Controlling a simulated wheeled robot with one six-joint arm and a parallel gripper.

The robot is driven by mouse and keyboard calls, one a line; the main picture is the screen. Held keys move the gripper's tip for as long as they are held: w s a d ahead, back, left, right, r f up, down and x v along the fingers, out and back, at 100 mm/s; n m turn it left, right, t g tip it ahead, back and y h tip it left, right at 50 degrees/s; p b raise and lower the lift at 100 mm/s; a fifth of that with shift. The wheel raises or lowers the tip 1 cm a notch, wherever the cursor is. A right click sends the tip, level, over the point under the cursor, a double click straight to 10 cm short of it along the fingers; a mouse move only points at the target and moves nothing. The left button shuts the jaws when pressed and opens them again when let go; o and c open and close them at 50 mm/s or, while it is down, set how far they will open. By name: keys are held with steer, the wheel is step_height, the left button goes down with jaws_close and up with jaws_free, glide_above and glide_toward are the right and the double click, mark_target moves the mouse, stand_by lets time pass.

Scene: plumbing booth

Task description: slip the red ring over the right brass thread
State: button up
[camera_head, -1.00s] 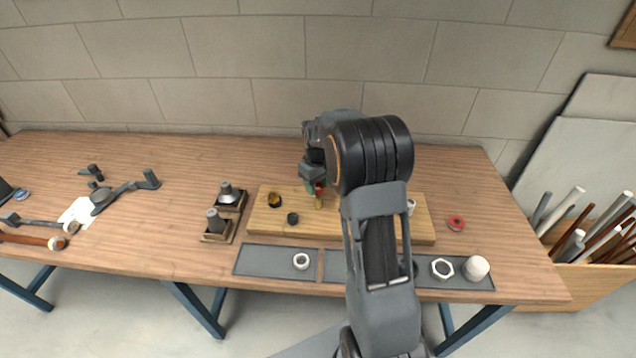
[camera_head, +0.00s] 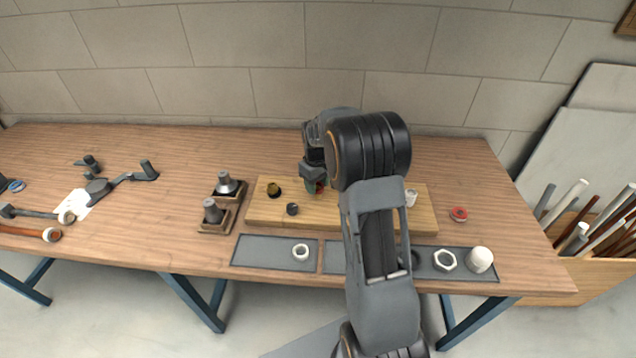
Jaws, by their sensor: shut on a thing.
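My gripper (camera_head: 315,186) points down over the middle of the wooden board (camera_head: 345,208). It is shut on the red ring, of which only a small red patch (camera_head: 320,187) shows between the fingers. The right brass thread is hidden now by the gripper and arm. I cannot tell whether the ring is around it or just above it. Another brass thread (camera_head: 274,191), with a dark top or opening, stands at the board's left.
A small black fitting (camera_head: 292,209) and a white fitting (camera_head: 410,197) stand on the board. Grey trays (camera_head: 262,253) along the front hold white nuts (camera_head: 445,260) and a white cap (camera_head: 480,260). A red roll (camera_head: 459,214) lies right. Two grey fittings (camera_head: 213,211) stand left.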

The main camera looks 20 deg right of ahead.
steer(key=o, duration=1.5)
steer(key=shift+c, duration=0.2)
steer(key=shift+r+p, duration=1.85)
steer(key=shift+r, duration=0.7)
